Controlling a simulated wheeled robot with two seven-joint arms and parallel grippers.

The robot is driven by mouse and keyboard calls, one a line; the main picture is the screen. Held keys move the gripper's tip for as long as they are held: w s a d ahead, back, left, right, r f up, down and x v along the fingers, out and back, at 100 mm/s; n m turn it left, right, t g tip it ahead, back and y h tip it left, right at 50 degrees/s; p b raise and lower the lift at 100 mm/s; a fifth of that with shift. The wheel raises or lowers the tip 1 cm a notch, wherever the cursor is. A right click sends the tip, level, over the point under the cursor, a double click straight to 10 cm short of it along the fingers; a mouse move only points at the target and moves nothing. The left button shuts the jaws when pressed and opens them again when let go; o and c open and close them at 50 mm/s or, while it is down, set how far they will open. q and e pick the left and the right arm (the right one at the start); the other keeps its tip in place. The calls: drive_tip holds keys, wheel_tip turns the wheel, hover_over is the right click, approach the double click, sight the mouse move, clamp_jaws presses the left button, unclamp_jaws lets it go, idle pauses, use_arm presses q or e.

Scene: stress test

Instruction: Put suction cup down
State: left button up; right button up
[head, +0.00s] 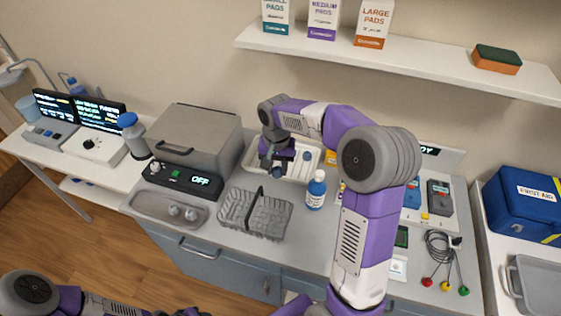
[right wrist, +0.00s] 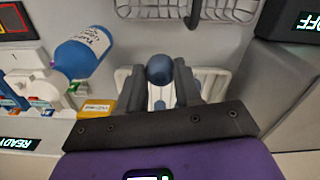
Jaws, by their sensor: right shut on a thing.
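My right gripper (head: 278,168) is shut on a suction cup, whose round dark-blue bulb (right wrist: 160,69) shows between the fingertips in the right wrist view. In the head view the blue bulb (head: 278,173) is small and partly hidden by the gripper. The gripper is over the white ribbed tray (head: 308,162), which also shows behind the fingers in the right wrist view (right wrist: 215,84). I cannot tell whether the cup touches the tray. The cup's lower part is mostly hidden. My left arm enters at the bottom left of the head view, with its gripper out of frame.
A wire basket (head: 240,222) with a dark handle stands in front of the tray. A grey box-shaped device (head: 190,140) with a display reading OFF (head: 200,181) is on the left. A shelf (head: 420,68) hangs above.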

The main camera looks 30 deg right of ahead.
drive_tip(key=p, duration=0.2)
hover_over(292, 172)
wheel_tip(292, 172, down, 11)
drive_tip(key=shift+w+r+b, duration=0.15)
drive_tip(key=shift+b, duration=0.4)
drive_tip(key=o, duration=1)
